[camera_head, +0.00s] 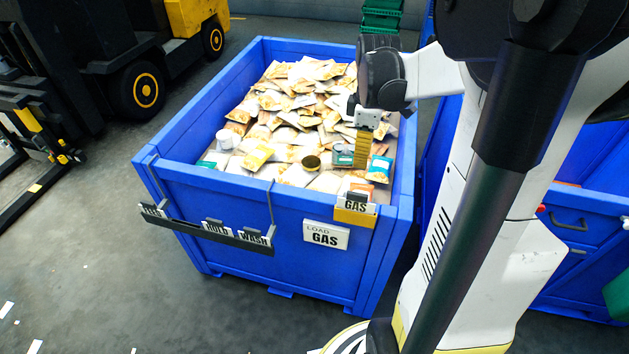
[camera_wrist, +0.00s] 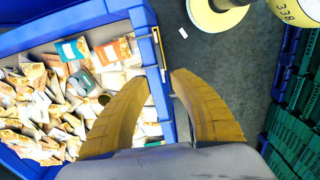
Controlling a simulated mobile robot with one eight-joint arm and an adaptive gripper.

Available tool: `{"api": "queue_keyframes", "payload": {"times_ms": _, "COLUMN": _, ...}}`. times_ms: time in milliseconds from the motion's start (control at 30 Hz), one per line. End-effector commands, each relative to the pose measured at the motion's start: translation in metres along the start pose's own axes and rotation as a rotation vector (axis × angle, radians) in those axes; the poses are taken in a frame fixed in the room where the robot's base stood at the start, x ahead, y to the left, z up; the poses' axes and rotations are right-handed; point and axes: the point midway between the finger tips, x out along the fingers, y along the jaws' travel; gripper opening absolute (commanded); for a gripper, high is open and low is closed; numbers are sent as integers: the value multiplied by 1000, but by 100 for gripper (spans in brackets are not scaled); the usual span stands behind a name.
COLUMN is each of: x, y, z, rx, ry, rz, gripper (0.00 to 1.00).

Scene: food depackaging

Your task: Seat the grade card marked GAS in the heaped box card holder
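The white card marked GAS (camera_head: 355,205) stands at the yellow card holder (camera_head: 353,217) on the front wall of the blue heaped box (camera_head: 200,183), near its right corner. Its lower edge appears to be in the holder; how deep it sits I cannot tell. My gripper (camera_head: 361,163) is above and behind the card, fingers pointing down, apart from it. In the wrist view my gripper (camera_wrist: 163,78) is open and empty, its yellow fingers spread with the box's rim beyond the gap. The holder (camera_wrist: 157,45) shows there as a thin yellow edge; the card's face cannot be read.
A dark rack (camera_head: 190,231) hangs left on the front wall, holding HOLD (camera_head: 217,227) and WASH (camera_head: 254,237) cards and another at its left end. A LOAD GAS plate (camera_head: 326,235) is below the holder. Packets and several tins fill the box. A forklift (camera_head: 130,60) stands behind left.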

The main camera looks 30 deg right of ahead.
Motion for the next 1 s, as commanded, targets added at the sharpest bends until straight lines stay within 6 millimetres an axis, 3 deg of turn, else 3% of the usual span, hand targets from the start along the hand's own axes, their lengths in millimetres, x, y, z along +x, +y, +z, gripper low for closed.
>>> {"api": "queue_keyframes", "payload": {"times_ms": 167, "x": -29, "y": -49, "z": -40, "rx": 125, "ry": 61, "rz": 106, "gripper": 27}}
{"api": "queue_keyframes", "payload": {"times_ms": 300, "x": -52, "y": -109, "z": -75, "rx": 294, "ry": 189, "rz": 203, "gripper": 27}}
{"api": "queue_keyframes", "payload": {"times_ms": 500, "x": -64, "y": -184, "z": -102, "rx": 515, "ry": 420, "rz": 242, "gripper": 27}}
{"api": "queue_keyframes", "payload": {"times_ms": 600, "x": -64, "y": -209, "z": -108, "rx": 592, "ry": 507, "rz": 227, "gripper": 27}}
{"api": "queue_keyframes", "payload": {"times_ms": 767, "x": -63, "y": -226, "z": -112, "rx": 657, "ry": 579, "rz": 205, "gripper": 27}}
{"api": "queue_keyframes", "payload": {"times_ms": 1000, "x": -63, "y": -227, "z": -112, "rx": 669, "ry": 588, "rz": 201, "gripper": 27}}
